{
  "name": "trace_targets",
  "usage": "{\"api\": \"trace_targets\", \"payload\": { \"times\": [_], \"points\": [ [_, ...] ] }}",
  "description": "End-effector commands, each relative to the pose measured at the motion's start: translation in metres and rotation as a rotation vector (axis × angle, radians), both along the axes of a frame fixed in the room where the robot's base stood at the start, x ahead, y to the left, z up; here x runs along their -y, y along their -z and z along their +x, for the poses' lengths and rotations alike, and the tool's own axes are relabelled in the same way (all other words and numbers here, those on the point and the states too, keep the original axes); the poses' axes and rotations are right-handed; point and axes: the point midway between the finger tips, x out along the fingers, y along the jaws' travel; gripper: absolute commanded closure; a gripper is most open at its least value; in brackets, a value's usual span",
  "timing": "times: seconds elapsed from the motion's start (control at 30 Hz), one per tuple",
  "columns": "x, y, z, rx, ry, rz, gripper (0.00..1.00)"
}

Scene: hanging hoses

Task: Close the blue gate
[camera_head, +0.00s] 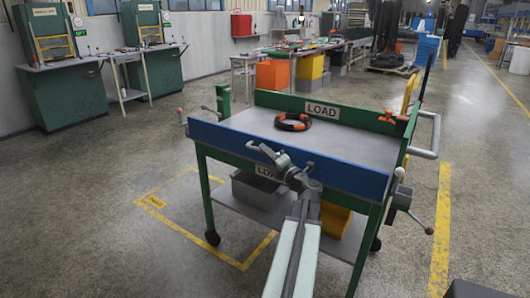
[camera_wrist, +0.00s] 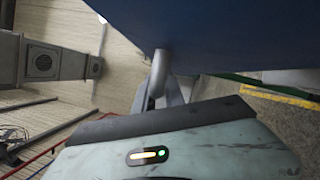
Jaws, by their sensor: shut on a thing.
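The blue gate (camera_head: 228,138) is a long panel standing along the near side of a green cart (camera_head: 201,180). Its right end is by the cart's right near corner. In the wrist view the blue gate (camera_wrist: 215,32) fills the top, with a grey handle (camera_wrist: 158,75) on it. My gripper (camera_head: 280,160) is at the middle of the panel's outer face, shut on the grey handle. The fingertips are hard to make out in the wrist view. Whether the gate is latched at either end cannot be told.
An orange-and-black hose coil (camera_head: 293,122) lies on the cart's grey top. A lever (camera_head: 416,218) sticks out at the right corner, and a grey push handle (camera_head: 430,135) above it. Grey and yellow bins (camera_head: 333,222) stand on the lower shelf. The floor at left is clear.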

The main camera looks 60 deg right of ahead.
Motion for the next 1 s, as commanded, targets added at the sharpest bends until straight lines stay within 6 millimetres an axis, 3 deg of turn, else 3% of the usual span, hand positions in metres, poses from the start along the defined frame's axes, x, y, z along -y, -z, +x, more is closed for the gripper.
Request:
{"api": "trace_targets", "payload": {
  "times": [0.03, 0.07, 0.13, 0.47, 0.8, 1.0],
  "points": [
    [0.003, 0.000, -0.002, -0.001, 0.010, 0.001, 1.00],
    [0.002, 0.000, -0.002, 0.000, 0.009, 0.001, 0.83],
    [0.002, 0.000, 0.000, -0.001, 0.006, 0.000, 0.64],
    [-0.003, 0.001, 0.002, -0.001, -0.003, 0.000, 0.64],
    [-0.031, 0.012, -0.051, -0.002, -0.001, 0.000, 0.64],
    [-0.036, 0.014, -0.064, -0.002, -0.003, -0.001, 0.64]
  ]
}}
